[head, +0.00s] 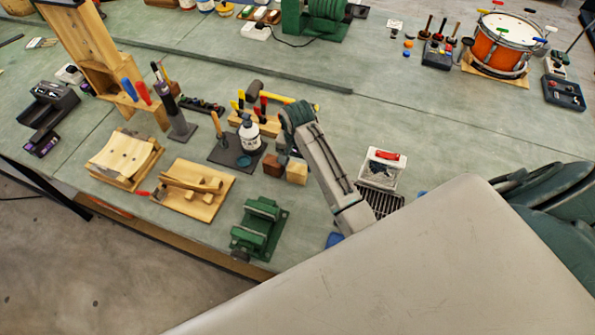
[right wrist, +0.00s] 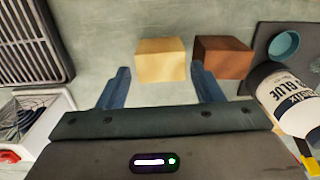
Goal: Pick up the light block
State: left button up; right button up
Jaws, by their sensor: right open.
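The light block (head: 297,172) is a pale wooden cube on the green bench, right of a dark brown block (head: 273,165) in the head view. In the right wrist view the light block (right wrist: 161,60) stands just beyond and between the two blue fingers of my right gripper (right wrist: 162,85), with the dark block (right wrist: 222,57) close on its right. My right gripper is open and empty. In the head view its arm reaches over the bench and its fingers are hidden. My left gripper is not in view.
A glue bottle (head: 249,135) stands on a dark mat left of the blocks, and shows close to the right finger side in the wrist view (right wrist: 290,98). A green vise (head: 260,228) is in front. A white box (head: 381,168) and a dark grate (head: 380,202) lie right.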

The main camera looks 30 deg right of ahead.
aim_at(298, 168)
jog(key=shift+w+d+f, duration=0.1)
jog(key=shift+f, duration=0.35)
notch_tip(298, 168, down, 4)
jog(key=shift+w+f, duration=0.15)
jog(key=shift+f, duration=0.45)
jog(key=c, duration=0.6)
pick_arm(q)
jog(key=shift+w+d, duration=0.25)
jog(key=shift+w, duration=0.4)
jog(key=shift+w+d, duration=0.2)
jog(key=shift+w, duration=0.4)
pick_arm(e)
jog(key=shift+c, duration=0.2)
